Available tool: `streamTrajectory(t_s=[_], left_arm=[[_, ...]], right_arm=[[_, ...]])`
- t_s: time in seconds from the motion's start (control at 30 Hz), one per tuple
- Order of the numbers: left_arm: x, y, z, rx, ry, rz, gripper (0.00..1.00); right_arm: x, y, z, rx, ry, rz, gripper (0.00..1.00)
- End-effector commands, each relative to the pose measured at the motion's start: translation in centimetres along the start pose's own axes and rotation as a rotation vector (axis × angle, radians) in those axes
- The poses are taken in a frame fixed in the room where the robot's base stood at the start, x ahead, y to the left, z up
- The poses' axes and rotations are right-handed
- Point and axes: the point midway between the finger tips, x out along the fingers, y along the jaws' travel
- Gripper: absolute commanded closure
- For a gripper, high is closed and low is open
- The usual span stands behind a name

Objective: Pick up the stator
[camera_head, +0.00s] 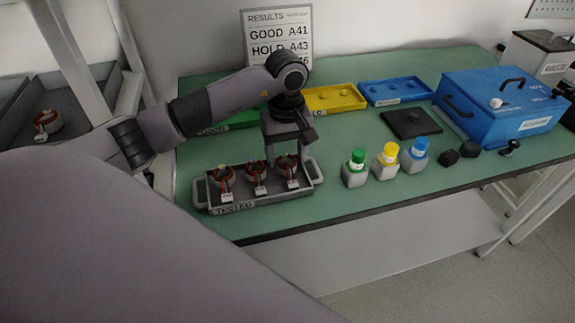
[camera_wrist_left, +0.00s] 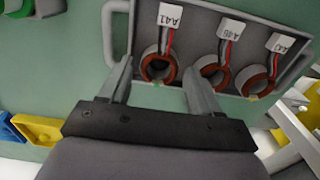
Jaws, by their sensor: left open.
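Three stators, copper-red rings with red and black leads and white tags, stand in a row in a grey tray (camera_head: 318,178) on the green bench. My left gripper (camera_head: 287,157) points down, open and empty, at the rightmost stator (camera_head: 289,173) in the head view. In the wrist view the fingers (camera_wrist_left: 160,78) lie either side of that stator (camera_wrist_left: 158,67), tagged A41; whether they touch it I cannot tell. The middle stator (camera_head: 256,179) and left stator (camera_head: 222,181) stand beside it. My right gripper is not in view.
Bottles with green (camera_head: 356,168), yellow (camera_head: 386,161) and blue (camera_head: 415,155) caps stand right of the tray. Yellow (camera_head: 335,98) and blue (camera_head: 396,93) bins and a blue tester (camera_head: 500,105) stand behind. A results board (camera_head: 277,38) stands at the back. Another stator (camera_head: 47,122) lies far left.

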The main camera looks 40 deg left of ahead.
Motion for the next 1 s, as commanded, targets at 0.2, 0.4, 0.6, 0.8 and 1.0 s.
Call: streamTrajectory(t_s=[0.2,0.4,0.6,0.8,1.0], left_arm=[[1.4,0.0,0.0,-0.001,0.000,0.000,0.37],[1.4,0.0,0.0,-0.001,0.000,0.001,0.47],[1.4,0.0,0.0,-0.001,0.000,0.002,0.85],[1.3,0.0,0.0,-0.001,0.001,0.002,0.85],[0.1,0.1,-0.1,0.000,0.003,0.005,0.85]], right_arm=[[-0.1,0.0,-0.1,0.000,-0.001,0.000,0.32],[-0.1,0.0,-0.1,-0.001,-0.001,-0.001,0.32],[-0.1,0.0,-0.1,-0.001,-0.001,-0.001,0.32],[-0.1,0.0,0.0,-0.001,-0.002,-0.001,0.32],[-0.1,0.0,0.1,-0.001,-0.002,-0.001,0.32]])
